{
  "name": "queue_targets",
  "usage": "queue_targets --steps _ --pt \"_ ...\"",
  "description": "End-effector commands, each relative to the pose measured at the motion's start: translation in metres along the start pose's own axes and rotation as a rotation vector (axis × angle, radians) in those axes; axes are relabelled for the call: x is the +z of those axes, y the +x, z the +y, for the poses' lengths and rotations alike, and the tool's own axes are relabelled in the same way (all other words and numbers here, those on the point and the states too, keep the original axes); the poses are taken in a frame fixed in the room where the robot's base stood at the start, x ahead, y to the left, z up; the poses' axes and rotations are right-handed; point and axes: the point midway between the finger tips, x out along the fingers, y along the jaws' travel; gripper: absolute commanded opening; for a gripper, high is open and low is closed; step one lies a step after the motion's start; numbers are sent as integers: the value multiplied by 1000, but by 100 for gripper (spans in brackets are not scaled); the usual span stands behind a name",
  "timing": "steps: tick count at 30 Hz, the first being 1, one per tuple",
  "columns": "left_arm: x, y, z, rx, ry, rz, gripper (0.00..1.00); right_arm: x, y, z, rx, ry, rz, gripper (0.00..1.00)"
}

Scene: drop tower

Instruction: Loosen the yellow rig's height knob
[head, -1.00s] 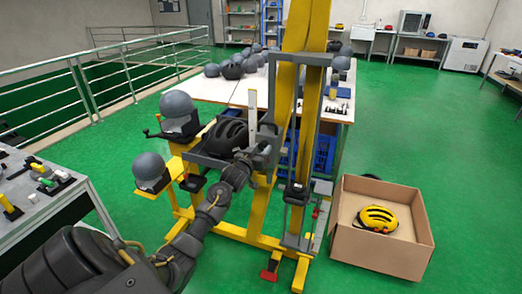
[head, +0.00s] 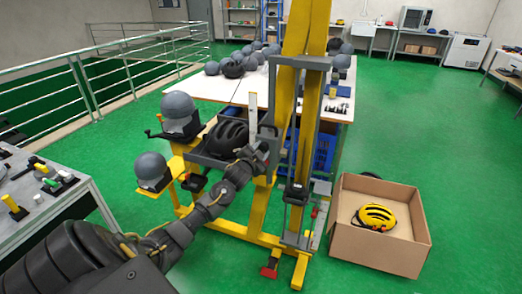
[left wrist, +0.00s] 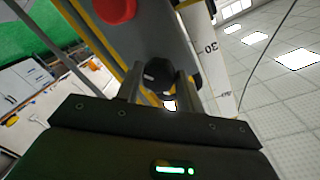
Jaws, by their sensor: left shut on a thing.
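The yellow rig (head: 257,213) stands in the middle of the head view, with a grey carriage frame and a white scale strip (head: 252,117). My left gripper (head: 262,152) is at the rig's carriage, just right of a black helmet (head: 229,135). In the left wrist view a dark round knob (left wrist: 158,72) sits between the two fingers of my left gripper (left wrist: 158,88), which is shut on it. The scale strip (left wrist: 212,50) also shows there, beside a red round part (left wrist: 115,9). In the head view my gripper hides the knob. My right gripper is not in view.
A cardboard box (head: 375,245) with a yellow helmet (head: 374,217) stands right of the rig. Grey headforms (head: 178,108) are at its left. A white table (head: 220,88) with several helmets is behind. A grey workbench (head: 45,205) is at the left.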

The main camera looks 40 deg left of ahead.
Motion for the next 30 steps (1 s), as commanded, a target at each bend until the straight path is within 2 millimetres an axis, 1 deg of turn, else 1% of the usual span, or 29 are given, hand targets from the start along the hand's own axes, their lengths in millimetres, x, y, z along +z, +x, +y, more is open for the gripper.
queue_targets --steps 6,15,21,30 --pt "-2 0 -1 -2 204 -19 15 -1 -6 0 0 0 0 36" --pt "-2 0 -1 -7 450 -46 15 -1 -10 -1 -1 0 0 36" --pt "-3 0 -1 -9 566 -58 15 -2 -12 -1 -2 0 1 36" --pt "-3 0 -1 -11 653 -67 15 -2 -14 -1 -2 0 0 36"
